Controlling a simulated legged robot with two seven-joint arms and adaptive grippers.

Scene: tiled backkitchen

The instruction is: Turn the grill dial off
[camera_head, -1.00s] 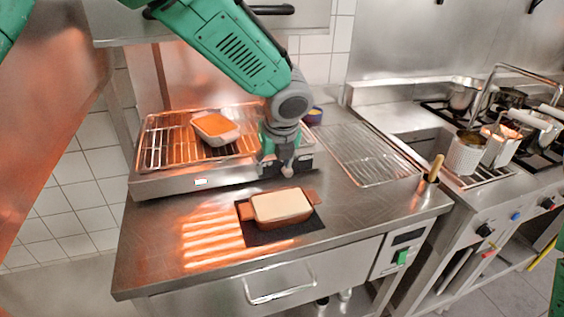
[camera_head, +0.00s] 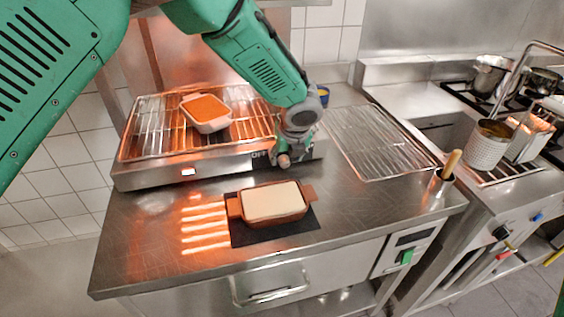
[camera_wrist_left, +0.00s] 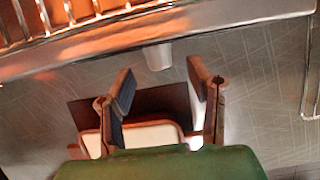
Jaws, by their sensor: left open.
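The grill (camera_head: 207,166) stands at the back left of the counter, its wire rack glowing orange. The dial (camera_wrist_left: 158,57) is a short pale grey stub on the grill's front edge in the left wrist view. My left gripper (camera_head: 291,146) is in front of the grill's right part in the head view. In the left wrist view its two dark fingers (camera_wrist_left: 162,80) are open and empty, with the dial just beyond and between the tips. In the head view I cannot tell the dial surely from the gripper. My right gripper is not in view.
An orange-filled dish (camera_head: 206,110) sits on the rack. A brown dish (camera_head: 273,203) stands on a black mat (camera_head: 250,234) in front of the grill. A wire rack (camera_head: 385,145) lies to the right, beside a holder (camera_head: 438,190) with a wooden handle.

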